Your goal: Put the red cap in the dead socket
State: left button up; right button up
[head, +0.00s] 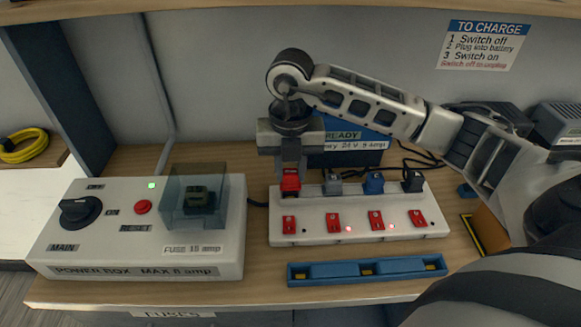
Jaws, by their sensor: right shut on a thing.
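My right gripper (291,168) points down over the left end of the white socket strip (355,237). It is shut on the red cap (290,183). The cap is at the leftmost socket position; I cannot tell whether it is seated or just above the strip. The socket under it is hidden. The other positions hold a grey plug (333,184), a blue plug (374,183) and a black plug (412,182). Small lights glow beside some red switches (333,221); none shows clearly by the leftmost switch (289,225). My left gripper is out of view.
A white power box (120,258) with a black knob, a green light and a clear fuse cover (195,196) stands left. A blue tray (368,270) lies in front of the strip. A blue box (345,150) and cables are behind.

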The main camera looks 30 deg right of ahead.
pick_arm(q)
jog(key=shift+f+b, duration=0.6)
jog(key=shift+b, duration=0.2)
pick_arm(e)
jog(key=shift+f, duration=1.05)
jog(key=o, duration=1.1)
jog(key=shift+c, duration=0.2)
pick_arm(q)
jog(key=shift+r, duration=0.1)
pick_arm(e)
jog(key=shift+r, duration=0.4)
notch_tip(320, 180, up, 10)
jog(key=shift+r+p, duration=0.15)
jog(key=shift+p, duration=0.3)
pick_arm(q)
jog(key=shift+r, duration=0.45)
pick_arm(e)
jog(key=shift+r, duration=0.55)
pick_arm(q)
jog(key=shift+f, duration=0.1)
pick_arm(e)
jog(key=shift+f, duration=0.1)
